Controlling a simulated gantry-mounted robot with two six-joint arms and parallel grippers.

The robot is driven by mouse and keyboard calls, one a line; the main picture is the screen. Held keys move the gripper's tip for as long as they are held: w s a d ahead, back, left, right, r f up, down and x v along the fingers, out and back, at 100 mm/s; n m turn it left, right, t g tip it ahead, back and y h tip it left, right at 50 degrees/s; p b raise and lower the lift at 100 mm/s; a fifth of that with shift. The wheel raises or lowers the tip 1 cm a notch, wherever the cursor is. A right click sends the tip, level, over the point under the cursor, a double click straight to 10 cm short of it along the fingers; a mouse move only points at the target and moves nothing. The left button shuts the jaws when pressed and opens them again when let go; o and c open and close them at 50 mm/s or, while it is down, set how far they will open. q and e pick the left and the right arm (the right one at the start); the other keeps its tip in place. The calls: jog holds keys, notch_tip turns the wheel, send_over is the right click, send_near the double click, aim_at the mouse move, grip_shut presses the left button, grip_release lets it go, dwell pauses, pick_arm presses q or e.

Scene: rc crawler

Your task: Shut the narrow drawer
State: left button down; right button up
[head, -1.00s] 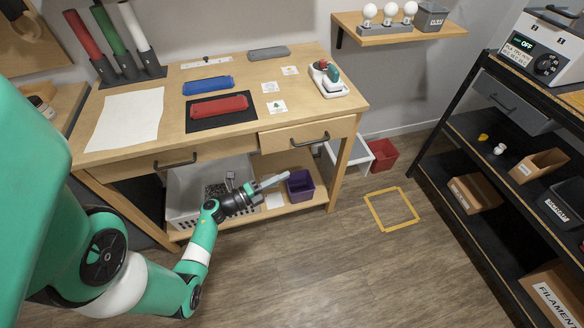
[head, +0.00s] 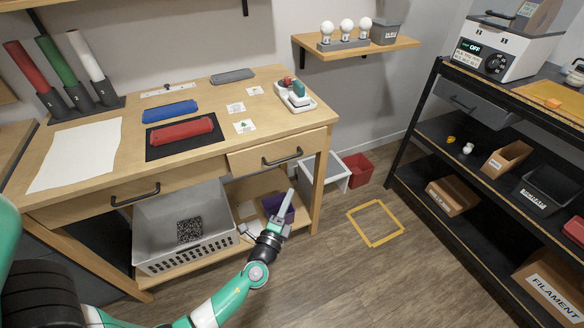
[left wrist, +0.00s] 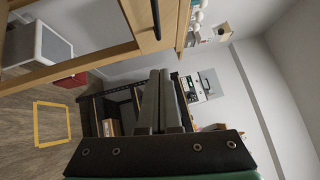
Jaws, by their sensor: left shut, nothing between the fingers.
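The narrow drawer (head: 258,158) is the right-hand one in the wooden desk, with a dark bar handle (head: 282,157). Its front seems to stand a little forward of the desk's frame; how far is hard to tell. In the left wrist view, the drawer front (left wrist: 135,12) and its handle (left wrist: 155,20) show at the top. My left gripper (head: 290,194) is shut and empty, below and in front of the drawer, apart from it. Its fingers (left wrist: 160,74) lie together in the left wrist view. My right gripper is not in view.
The wide drawer (head: 80,208) is to the left. A grey basket (head: 185,255) and a purple bin (head: 278,207) sit on the desk's lower shelf. A white bin (head: 337,175) and a red bin (head: 358,166) stand right of the desk. Floor around the yellow square (head: 350,218) is clear.

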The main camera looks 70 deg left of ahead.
pick_arm(q)
jog(key=w+a+r, duration=0.1)
jog(key=w+a, duration=0.4)
jog(key=a, duration=0.4)
jog(key=shift+w+a+r, duration=0.2)
jog(key=shift+a+r, duration=0.2)
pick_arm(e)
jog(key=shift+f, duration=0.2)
